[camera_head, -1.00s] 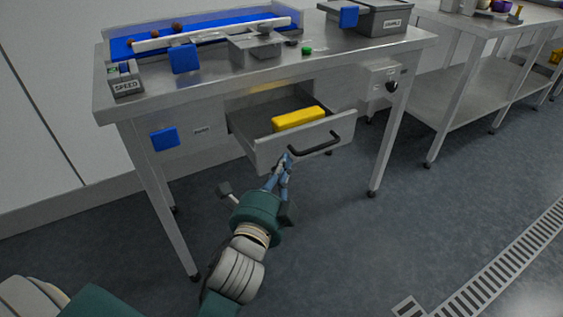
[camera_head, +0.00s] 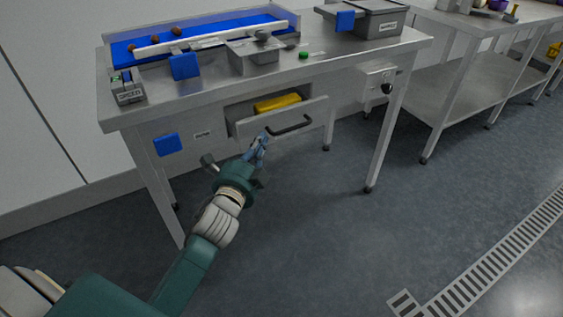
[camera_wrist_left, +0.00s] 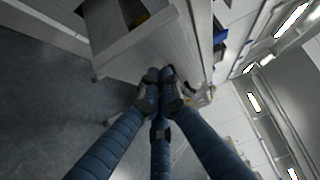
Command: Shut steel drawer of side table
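The steel drawer (camera_head: 303,112) of the side table (camera_head: 215,112) is partly open, its front standing out from the frame. A dark bar handle (camera_head: 290,127) is on its front, and a yellow thing (camera_head: 277,102) lies inside. My left gripper (camera_head: 264,138) is at the left part of the drawer front, left of the handle. In the left wrist view its blue fingers (camera_wrist_left: 158,76) are together and empty, with the pale drawer panel (camera_wrist_left: 140,48) just beyond. Whether the tips touch the panel is hard to tell. My right gripper is not in view.
On the tabletop are a blue belt (camera_head: 215,31), a speed box (camera_head: 128,90), a metal tray (camera_head: 252,55) and a grey bin (camera_head: 378,24). A knob box (camera_head: 377,80) hangs right of the drawer. The floor in front is clear.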

